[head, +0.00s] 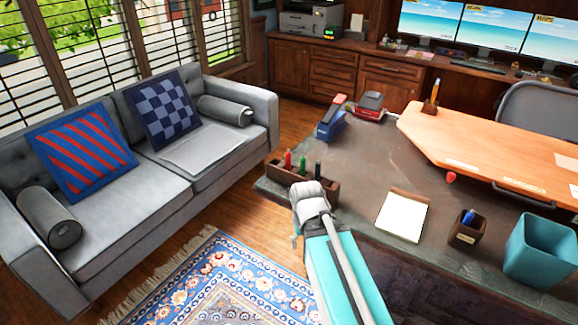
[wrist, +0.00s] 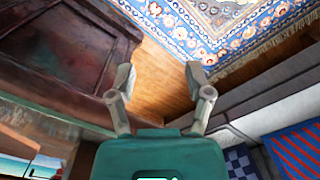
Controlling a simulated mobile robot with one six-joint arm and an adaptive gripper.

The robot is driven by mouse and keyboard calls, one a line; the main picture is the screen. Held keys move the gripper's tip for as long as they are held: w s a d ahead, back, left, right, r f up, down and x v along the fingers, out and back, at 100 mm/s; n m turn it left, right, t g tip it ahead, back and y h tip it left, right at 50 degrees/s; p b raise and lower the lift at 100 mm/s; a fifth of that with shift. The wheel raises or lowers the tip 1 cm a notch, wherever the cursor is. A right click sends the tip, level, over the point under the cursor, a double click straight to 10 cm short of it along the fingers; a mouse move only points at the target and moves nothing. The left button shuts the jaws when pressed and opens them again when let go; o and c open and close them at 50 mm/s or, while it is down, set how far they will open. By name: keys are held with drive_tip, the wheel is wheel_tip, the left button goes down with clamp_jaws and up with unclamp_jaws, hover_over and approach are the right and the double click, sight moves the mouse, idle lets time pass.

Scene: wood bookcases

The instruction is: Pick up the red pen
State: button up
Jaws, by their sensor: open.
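The red pen (head: 288,160) stands upright in a dark wooden pen holder (head: 325,186) at the near left corner of the desk, in the head view. A green pen (head: 302,163) and a black pen (head: 317,169) stand beside it. My arm rises just in front of the holder and covers part of it. My gripper (wrist: 161,78) shows in the wrist view, with its two fingers spread apart and nothing between them. It is apart from the red pen, which I cannot make out in the wrist view.
The dark desk (head: 365,160) carries a notepad (head: 402,215), a pen cup (head: 467,231), a teal bin (head: 541,251), staplers (head: 331,118) and a raised light-wood top (head: 490,140). A grey sofa (head: 130,225) stands left. A patterned rug (head: 215,280) covers the floor between.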

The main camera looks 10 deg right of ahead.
drive_tip(key=shift+w+r, duration=0.1)
wheel_tip(320, 180, up, 24)
drive_tip(key=n+p, duration=1.7)
drive_tip(key=p, duration=0.7)
hover_over(288, 160)
drive_tip(key=shift+w+d, duration=0.2)
drive_tip(key=shift+w, duration=0.15)
drive_tip(key=shift+w+r+n, duration=0.15)
drive_tip(key=shift+w+n, duration=0.2)
drive_tip(key=shift+n, duration=0.15)
wheel_tip(288, 160, down, 9)
drive_tip(key=b, duration=0.8)
drive_tip(key=shift+r, duration=0.15)
drive_tip(key=shift+s, duration=0.1)
drive_tip(key=shift+s+f+b, duration=0.15)
drive_tip(key=shift+f+b, duration=2.45)
drive_tip(key=shift+b, duration=0.1)
